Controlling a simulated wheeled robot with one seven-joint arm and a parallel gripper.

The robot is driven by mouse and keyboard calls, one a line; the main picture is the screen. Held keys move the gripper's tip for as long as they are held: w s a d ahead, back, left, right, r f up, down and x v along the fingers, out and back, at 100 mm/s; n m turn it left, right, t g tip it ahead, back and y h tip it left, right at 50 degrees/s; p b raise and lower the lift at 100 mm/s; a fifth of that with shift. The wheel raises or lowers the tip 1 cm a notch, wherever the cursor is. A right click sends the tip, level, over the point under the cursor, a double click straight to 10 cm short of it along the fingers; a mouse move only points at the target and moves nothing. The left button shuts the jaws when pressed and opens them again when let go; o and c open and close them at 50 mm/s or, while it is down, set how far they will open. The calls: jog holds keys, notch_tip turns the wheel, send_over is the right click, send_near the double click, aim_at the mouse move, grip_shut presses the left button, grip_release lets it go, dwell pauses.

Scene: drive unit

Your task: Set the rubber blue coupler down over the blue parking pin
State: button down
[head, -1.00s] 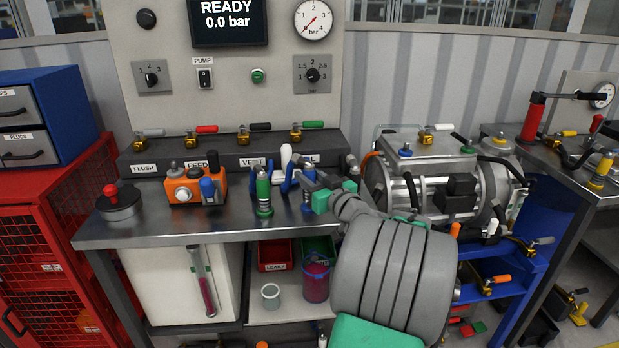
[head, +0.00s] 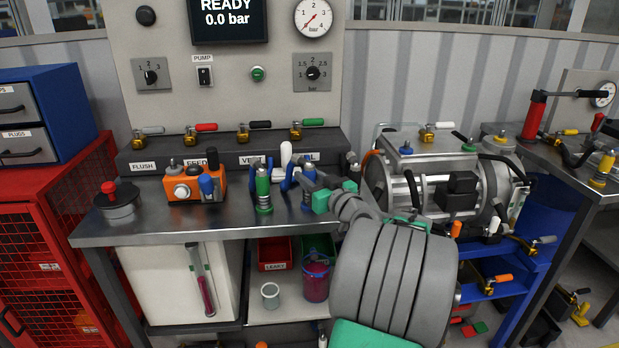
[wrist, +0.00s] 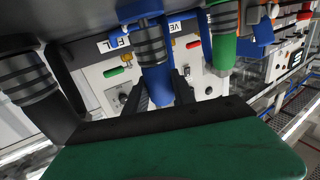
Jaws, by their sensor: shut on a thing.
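My gripper (wrist: 157,95) is shut on the blue coupler (wrist: 156,80), with a dark finger on either side of its blue body. The coupler has a grey ribbed collar and appears upright. In the head view, the blue coupler (head: 307,201) is at the right front of the bench, partly hidden by my gripper (head: 308,190). The blue parking pin cannot be made out; the coupler and gripper cover that spot. I cannot tell whether the coupler is around the pin or above it.
A green coupler (head: 263,190) stands upright just left of my gripper, with blue hose loops close by. An orange box (head: 190,187) and a red-knobbed grey device (head: 119,203) stand farther left. The valve manifold (head: 225,155) runs behind. The bench front (head: 170,228) is clear.

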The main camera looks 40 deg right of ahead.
jog(key=shift+f+b, duration=0.3)
jog(key=shift+b, duration=0.25)
dwell(0.4)
dwell(0.4)
jog(key=c, duration=1)
grip_release()
jog(key=shift+o, duration=0.2)
jog(key=shift+f, duration=0.1)
